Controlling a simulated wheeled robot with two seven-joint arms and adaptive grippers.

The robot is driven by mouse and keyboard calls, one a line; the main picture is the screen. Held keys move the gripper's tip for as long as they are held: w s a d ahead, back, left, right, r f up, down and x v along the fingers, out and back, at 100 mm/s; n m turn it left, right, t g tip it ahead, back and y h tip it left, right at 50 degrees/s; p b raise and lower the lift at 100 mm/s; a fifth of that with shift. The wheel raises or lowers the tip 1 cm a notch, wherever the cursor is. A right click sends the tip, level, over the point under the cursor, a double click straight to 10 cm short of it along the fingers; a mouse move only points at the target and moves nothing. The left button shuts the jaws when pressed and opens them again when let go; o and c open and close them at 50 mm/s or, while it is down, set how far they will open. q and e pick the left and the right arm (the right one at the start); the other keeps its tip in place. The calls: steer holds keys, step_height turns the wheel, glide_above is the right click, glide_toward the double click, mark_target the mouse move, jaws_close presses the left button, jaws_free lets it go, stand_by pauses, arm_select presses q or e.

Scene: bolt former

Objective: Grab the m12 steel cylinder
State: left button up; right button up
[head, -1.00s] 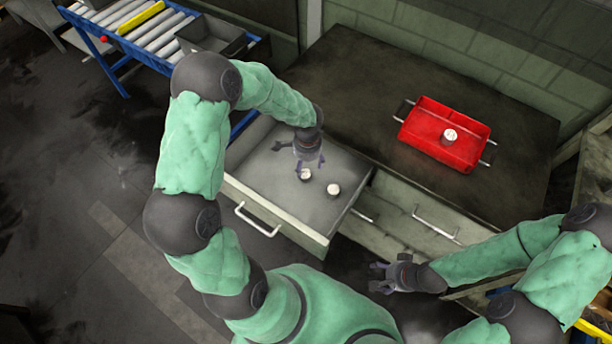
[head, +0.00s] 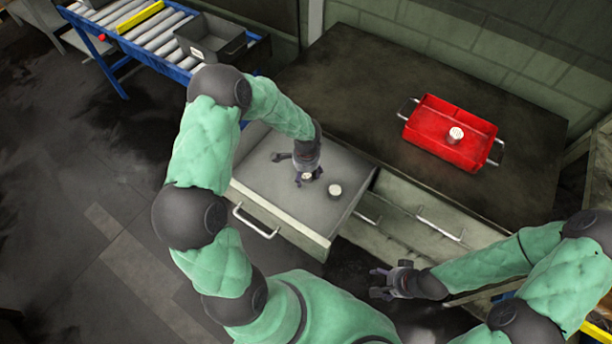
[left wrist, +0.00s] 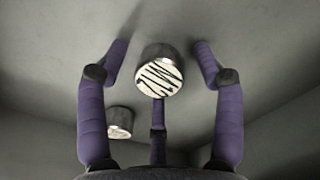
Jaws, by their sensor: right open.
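Two short steel cylinders with pale tops stand in the open drawer. One cylinder (head: 308,177) is under my left gripper (head: 305,179) and partly hidden by it. In the left wrist view this cylinder (left wrist: 160,75) shows between the spread purple fingers (left wrist: 160,82), with gaps at both sides; the fingers are open. The other cylinder (head: 335,190) stands a little to the right, outside the fingers, and also shows in the left wrist view (left wrist: 120,122). I cannot read which is m12. My right gripper (head: 378,282) is open and empty, in front of the cabinet.
The grey drawer (head: 265,195) has raised walls around the cylinders. A red tray (head: 425,138) with another cylinder (head: 456,134) in it sits on the dark cabinet top (head: 340,90). A roller conveyor (head: 150,30) with a grey bin (head: 215,42) stands at the back left.

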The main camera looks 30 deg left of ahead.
arm_select(q)
jaws_close()
steer(key=shift+r, duration=0.1)
